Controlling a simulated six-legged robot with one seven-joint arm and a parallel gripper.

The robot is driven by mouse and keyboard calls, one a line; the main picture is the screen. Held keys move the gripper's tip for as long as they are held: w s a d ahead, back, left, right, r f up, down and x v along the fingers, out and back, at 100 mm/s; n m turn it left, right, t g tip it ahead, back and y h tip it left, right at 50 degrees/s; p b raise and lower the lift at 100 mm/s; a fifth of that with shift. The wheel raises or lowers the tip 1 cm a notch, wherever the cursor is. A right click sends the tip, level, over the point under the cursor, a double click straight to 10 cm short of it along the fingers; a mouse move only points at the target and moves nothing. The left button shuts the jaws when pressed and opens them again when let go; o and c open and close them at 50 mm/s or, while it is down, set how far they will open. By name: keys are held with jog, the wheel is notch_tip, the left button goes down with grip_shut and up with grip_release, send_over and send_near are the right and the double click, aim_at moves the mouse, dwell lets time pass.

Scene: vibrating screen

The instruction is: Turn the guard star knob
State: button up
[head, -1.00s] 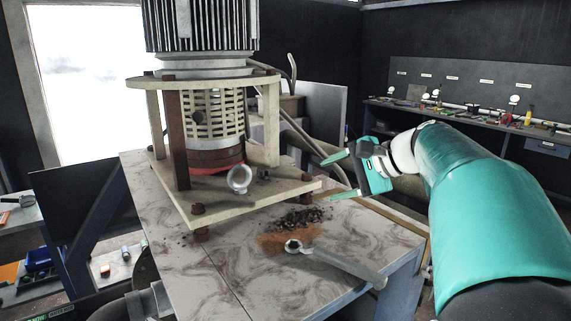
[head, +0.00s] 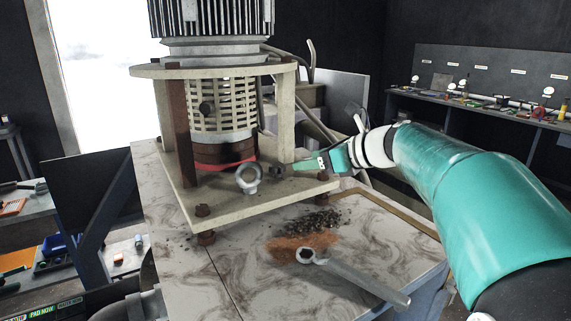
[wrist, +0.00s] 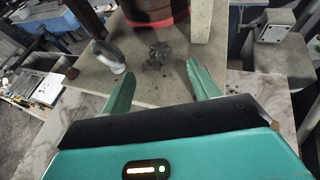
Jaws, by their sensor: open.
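A dark round knob (head: 206,108) sits on the front of the slatted guard (head: 237,98) under the motor; its lobes are too small to tell. The guard stands inside a pale frame. In the wrist view the open fingers (wrist: 162,88) are spread over the plate's edge. A small grey lobed piece (wrist: 158,55) lies ahead, between and beyond the fingertips, apart from them. It shows in the head view as a dark piece (head: 277,170).
A metal eye bolt (head: 249,178) stands at the plate's front, left of the lobed piece. A rust-brown post (head: 182,130) rises beside the guard. A wrench (head: 350,275) and dark debris (head: 312,222) lie on the marbled table (head: 215,285). A tool bench (head: 480,105) is behind.

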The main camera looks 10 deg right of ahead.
aim_at(277, 165)
jog(key=x, duration=0.9)
jog(key=shift+w+a+f, duration=0.15)
jog(key=shift+w+a, duration=0.05)
jog(key=shift+a, duration=0.05)
jog(key=c, duration=1)
jog(key=shift+o, duration=0.2)
